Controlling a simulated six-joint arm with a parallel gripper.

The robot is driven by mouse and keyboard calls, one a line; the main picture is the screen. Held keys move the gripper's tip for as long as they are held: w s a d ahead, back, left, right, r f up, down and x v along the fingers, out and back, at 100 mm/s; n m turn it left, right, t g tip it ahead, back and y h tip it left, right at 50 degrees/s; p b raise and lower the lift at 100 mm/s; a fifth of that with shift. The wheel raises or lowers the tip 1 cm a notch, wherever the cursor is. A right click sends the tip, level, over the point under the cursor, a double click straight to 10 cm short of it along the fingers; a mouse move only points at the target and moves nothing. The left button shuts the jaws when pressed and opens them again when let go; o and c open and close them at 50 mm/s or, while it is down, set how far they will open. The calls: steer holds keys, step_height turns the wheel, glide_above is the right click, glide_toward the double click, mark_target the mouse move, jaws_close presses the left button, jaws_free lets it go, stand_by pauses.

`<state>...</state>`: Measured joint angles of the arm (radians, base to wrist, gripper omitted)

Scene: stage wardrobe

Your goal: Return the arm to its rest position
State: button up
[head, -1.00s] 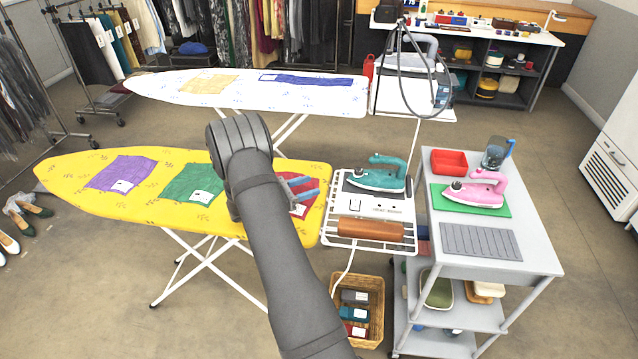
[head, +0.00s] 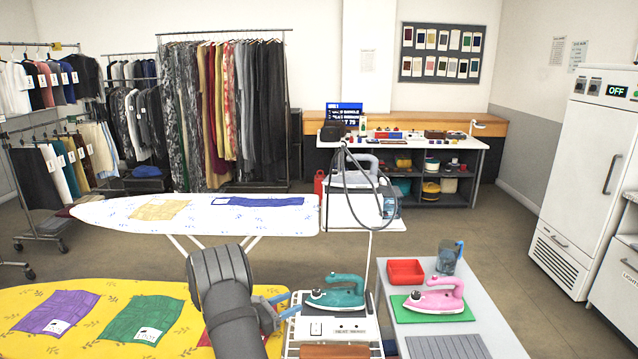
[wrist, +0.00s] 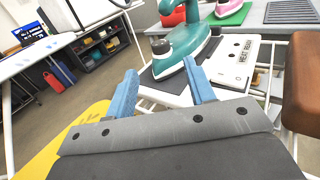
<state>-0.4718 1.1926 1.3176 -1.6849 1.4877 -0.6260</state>
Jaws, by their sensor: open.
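My gripper (wrist: 163,92) is in the middle of the wrist view, its two blue fingers apart with nothing between them. In the head view my gripper (head: 279,304) shows in part past my grey arm, over the right end of the yellow ironing board (head: 28,300). The teal iron (head: 338,292) stands on a white rest plate just right of the fingers. It also shows in the wrist view (wrist: 190,48), beyond the fingers and apart from them. A red cloth on the yellow board is mostly hidden behind my arm.
A purple cloth (head: 58,312) and a green cloth (head: 142,318) lie on the yellow board. A grey trolley (head: 490,330) at right bears a pink iron (head: 435,298), a red tray (head: 405,271) and a blue-handled jug (head: 447,258). A white ironing board (head: 110,212) stands behind.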

mark_target(314, 293)
steer(key=x, duration=0.9)
steer(key=shift+a, duration=0.1)
steer(key=v, duration=1.7)
steer(key=shift+s+a+r, duration=0.1)
steer(key=shift+s+a, duration=0.1)
steer(key=shift+a, duration=0.1)
steer(key=x, duration=1.8)
steer(key=n+t+y, duration=0.2)
steer(key=t+y, duration=0.1)
steer(key=shift+s+d+n, duration=0.1)
steer(key=shift+s+n, duration=0.2)
steer(key=shift+n, duration=0.1)
steer(key=shift+s+t, duration=0.1)
steer(key=shift+t, duration=0.2)
steer(key=v, duration=1.7)
steer(key=shift+r, duration=0.15)
steer(key=d+m+g, duration=0.1)
steer(key=d+g, duration=0.1)
steer(key=d, duration=0.3)
steer(key=d+m+g+h, duration=0.1)
steer(key=d+g, duration=0.1)
steer(key=d, duration=0.2)
steer(key=d+g+h, duration=0.1)
steer(key=d+g, duration=0.2)
steer(key=d, duration=0.2)
steer(key=shift+d+r+m, duration=0.3)
steer(key=shift+r+m, duration=0.1)
